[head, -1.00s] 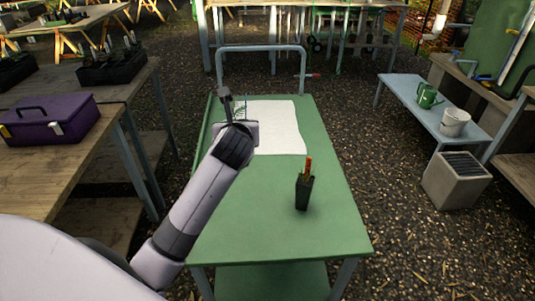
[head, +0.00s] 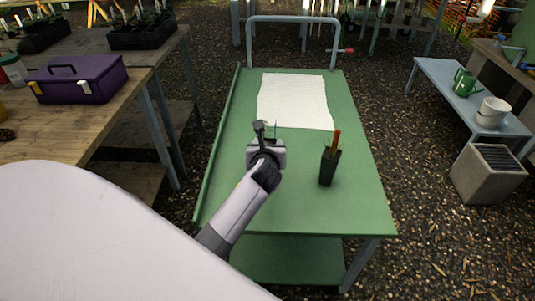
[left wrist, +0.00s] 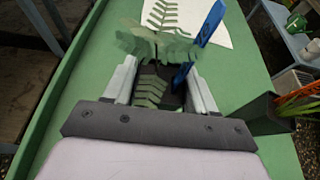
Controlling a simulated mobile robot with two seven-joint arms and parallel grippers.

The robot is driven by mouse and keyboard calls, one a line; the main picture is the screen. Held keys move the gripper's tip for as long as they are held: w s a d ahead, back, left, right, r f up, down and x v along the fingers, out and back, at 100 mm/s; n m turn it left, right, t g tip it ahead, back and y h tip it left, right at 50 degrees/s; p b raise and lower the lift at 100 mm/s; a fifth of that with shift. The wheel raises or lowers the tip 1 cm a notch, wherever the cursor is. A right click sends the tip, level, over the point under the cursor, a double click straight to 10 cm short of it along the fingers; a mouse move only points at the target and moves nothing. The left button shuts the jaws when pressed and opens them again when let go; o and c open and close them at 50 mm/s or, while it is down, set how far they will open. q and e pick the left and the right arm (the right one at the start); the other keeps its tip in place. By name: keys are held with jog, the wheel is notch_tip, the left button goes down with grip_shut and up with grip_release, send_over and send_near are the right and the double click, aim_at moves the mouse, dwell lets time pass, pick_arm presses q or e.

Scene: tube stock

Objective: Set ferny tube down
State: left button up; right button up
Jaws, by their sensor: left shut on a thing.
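My left gripper (head: 268,130) is over the green cart top, on the near side of the white sheet. In the left wrist view the left gripper (left wrist: 160,90) is shut on a dark tube (left wrist: 172,101) with feathery green fern leaves (left wrist: 150,88) and a blue tag (left wrist: 211,22). In the head view the gripper mostly hides this ferny tube. I cannot tell whether its base touches the cart. My right gripper is not in view.
A black tube (head: 328,168) with a red-orange tag stands upright on the green cart (head: 290,210), right of the gripper; it also shows in the left wrist view (left wrist: 252,116). The white sheet (head: 295,98) is bare. A purple toolbox (head: 85,83) sits on the left bench.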

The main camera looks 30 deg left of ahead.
pick_arm(q)
jog(key=shift+f, duration=1.15)
jog(key=shift+f, duration=0.2)
jog(key=o, duration=1.5)
jog(key=shift+r, duration=0.15)
